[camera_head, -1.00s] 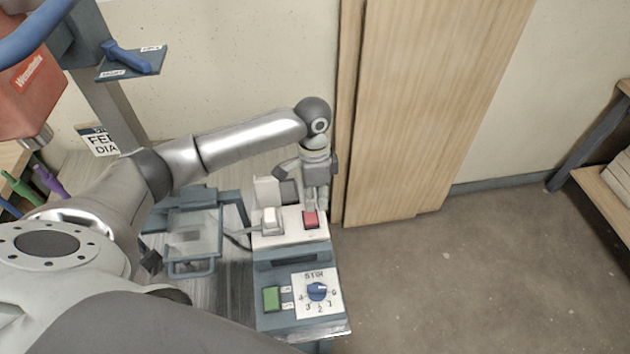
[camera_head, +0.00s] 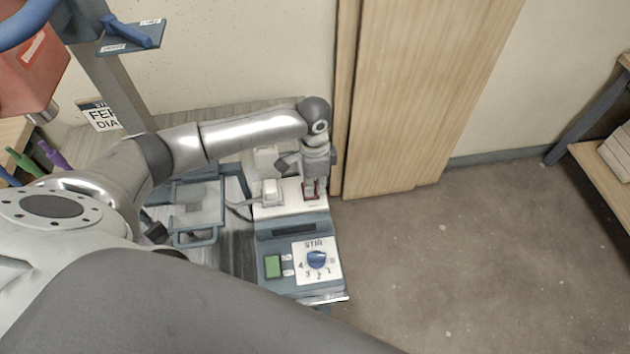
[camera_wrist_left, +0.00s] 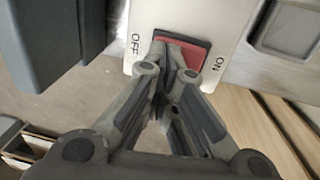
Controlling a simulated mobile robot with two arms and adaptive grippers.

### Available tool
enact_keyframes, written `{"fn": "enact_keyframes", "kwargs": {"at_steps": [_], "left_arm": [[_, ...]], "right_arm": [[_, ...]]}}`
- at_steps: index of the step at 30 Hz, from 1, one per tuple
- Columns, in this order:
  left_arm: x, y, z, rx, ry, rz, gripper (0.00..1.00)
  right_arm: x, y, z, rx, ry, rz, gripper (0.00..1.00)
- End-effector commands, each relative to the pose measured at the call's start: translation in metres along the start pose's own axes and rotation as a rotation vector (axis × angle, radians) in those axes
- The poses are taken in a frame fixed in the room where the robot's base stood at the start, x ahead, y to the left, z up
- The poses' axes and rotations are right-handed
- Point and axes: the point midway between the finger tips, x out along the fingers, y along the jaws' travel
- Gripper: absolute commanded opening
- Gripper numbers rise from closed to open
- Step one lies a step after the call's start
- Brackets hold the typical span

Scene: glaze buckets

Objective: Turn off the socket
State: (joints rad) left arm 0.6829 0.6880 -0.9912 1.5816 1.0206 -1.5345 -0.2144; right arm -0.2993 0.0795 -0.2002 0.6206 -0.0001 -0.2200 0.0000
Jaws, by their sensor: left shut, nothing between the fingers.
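The socket (camera_head: 291,209) is a white block behind the stir unit, with a white plug in its left part and a red rocker switch (camera_head: 312,196) on its right. In the left wrist view the red switch (camera_wrist_left: 190,50) sits in a dark frame between the labels OFF on the left and ON on the right. My left gripper (camera_head: 312,193) is shut and empty, pointing down at the switch. In the left wrist view its fingertips (camera_wrist_left: 178,72) overlap the lower edge of the switch; I cannot tell whether they touch it. My right gripper is not in view.
The stir unit (camera_head: 292,285) with a green button (camera_head: 272,266) and a blue dial (camera_head: 316,260) is in front of the socket. A wooden panel (camera_head: 415,100) stands close on the right. Open floor lies further right. A red container (camera_head: 28,75) is at far left.

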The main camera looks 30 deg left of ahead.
Motion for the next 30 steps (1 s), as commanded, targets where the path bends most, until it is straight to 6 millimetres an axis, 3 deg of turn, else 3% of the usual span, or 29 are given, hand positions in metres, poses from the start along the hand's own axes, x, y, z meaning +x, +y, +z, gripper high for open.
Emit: {"fn": "enact_keyframes", "kwargs": {"at_steps": [18,30], "left_arm": [[-0.003,-0.017,0.000,-0.001,0.001,-0.001,0.00],[-0.008,-0.016,0.000,-0.001,0.000,0.001,0.00]], "right_arm": [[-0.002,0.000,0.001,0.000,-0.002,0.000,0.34],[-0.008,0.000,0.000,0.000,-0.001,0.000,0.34]]}}
